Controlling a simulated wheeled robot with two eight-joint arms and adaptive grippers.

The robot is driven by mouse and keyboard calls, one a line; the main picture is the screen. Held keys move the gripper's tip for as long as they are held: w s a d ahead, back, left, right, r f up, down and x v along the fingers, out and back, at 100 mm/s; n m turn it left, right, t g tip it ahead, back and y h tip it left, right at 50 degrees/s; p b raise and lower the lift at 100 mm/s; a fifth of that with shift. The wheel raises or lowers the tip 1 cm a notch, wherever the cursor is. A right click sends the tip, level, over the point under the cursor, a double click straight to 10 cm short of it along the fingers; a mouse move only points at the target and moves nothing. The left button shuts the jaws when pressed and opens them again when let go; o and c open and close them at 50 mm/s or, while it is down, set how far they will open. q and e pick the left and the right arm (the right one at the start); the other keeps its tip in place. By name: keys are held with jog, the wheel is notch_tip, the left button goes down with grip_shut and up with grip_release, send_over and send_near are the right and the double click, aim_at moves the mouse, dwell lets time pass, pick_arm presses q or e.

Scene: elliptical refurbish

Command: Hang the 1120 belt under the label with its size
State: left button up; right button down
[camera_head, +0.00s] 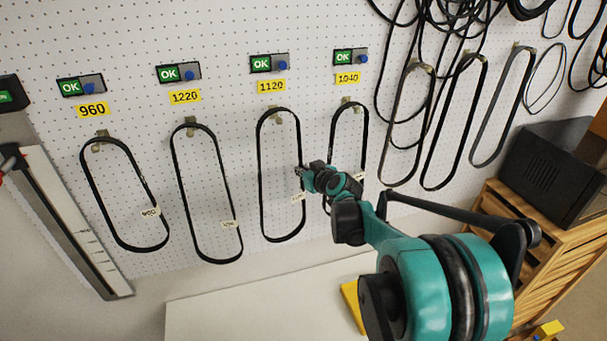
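A black belt (261,180) hangs in a long loop from a hook under the yellow 1120 label (271,86). A small white tag (298,197) is on its right side, too small to read. My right gripper (301,172) is at the right strand of this belt, a little above the tag. I cannot tell whether its fingers are apart or closed, or whether they touch the belt. My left gripper is not in view.
Other belts hang under the 960 (92,110), 1220 (185,97) and 1040 (348,78) labels. More belts hang at the upper right. A white table (230,305) stands below, and a dark box (552,172) sits on a wooden cabinet at right.

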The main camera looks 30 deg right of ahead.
jog(key=shift+w+d, duration=0.15)
jog(key=shift+w, duration=0.45)
jog(key=shift+w+d+f+b, duration=0.15)
jog(key=shift+w+f+b, duration=0.45)
jog(key=shift+f+b, duration=0.35)
jog(key=c, duration=1.6)
grip_release()
jog(key=shift+c, duration=0.2)
jog(key=shift+s, duration=0.1)
